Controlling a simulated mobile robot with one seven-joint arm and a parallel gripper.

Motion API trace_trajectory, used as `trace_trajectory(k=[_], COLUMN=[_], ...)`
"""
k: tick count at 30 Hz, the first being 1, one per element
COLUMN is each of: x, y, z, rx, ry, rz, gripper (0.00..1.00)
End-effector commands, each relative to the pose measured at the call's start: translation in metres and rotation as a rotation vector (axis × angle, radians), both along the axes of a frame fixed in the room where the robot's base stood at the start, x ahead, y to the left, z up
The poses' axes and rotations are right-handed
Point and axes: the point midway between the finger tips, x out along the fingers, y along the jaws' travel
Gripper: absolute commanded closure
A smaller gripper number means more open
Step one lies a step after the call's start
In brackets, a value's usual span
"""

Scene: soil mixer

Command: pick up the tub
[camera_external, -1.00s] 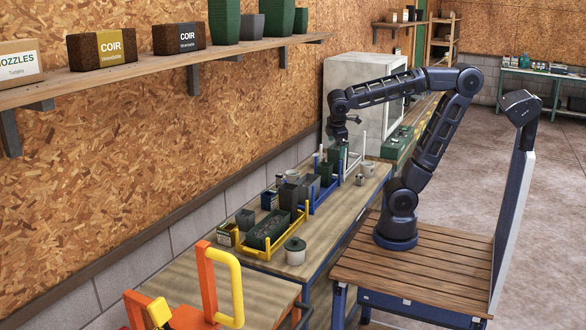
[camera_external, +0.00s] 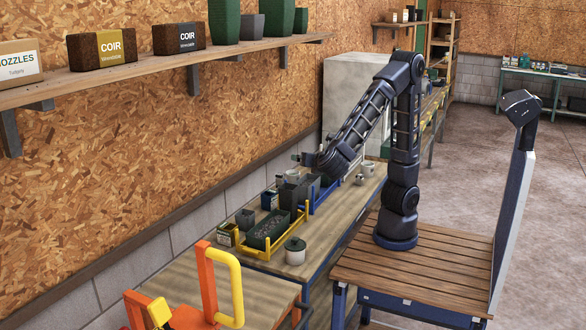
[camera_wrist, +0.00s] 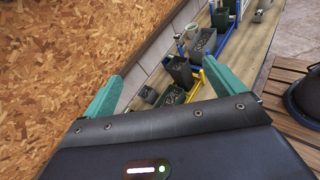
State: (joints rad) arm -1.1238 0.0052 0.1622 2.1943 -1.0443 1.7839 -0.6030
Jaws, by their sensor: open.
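A small pale round tub (camera_external: 295,251) with a greyish-green top stands upright on the wooden bench, just right of the yellow rack, in the external view. I cannot make it out in the wrist view, where my right finger covers part of that area. My gripper (camera_external: 303,158) is in the air above the bench, near the wall and well above and behind the tub. In the wrist view my gripper (camera_wrist: 165,70) shows two teal fingers wide apart with nothing held between them.
The yellow rack (camera_external: 300,222) holds a dark planter (camera_external: 267,231) of soil beside the tub. Several dark pots and a blue rack (camera_external: 325,198) stand farther back. An orange and yellow handled frame (camera_external: 207,285) stands in front. The bench front right of the tub is clear.

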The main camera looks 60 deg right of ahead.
Motion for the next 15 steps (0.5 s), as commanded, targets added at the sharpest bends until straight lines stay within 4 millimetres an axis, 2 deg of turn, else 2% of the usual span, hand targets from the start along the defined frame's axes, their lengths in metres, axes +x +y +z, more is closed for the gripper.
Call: trace_trajectory(k=[1, 6, 14, 15], x=[-0.01, -0.037, -0.08, -0.078], y=[0.02, 0.067, 0.12, 0.119], z=[-0.002, -0.001, -0.004, -0.017], rx=[-0.048, -0.174, -0.306, -0.311], ry=[-0.011, -0.056, -0.126, -0.124], rz=[0.053, 0.181, 0.325, 0.321], gripper=[0.06, 0.06, 0.06, 0.06])
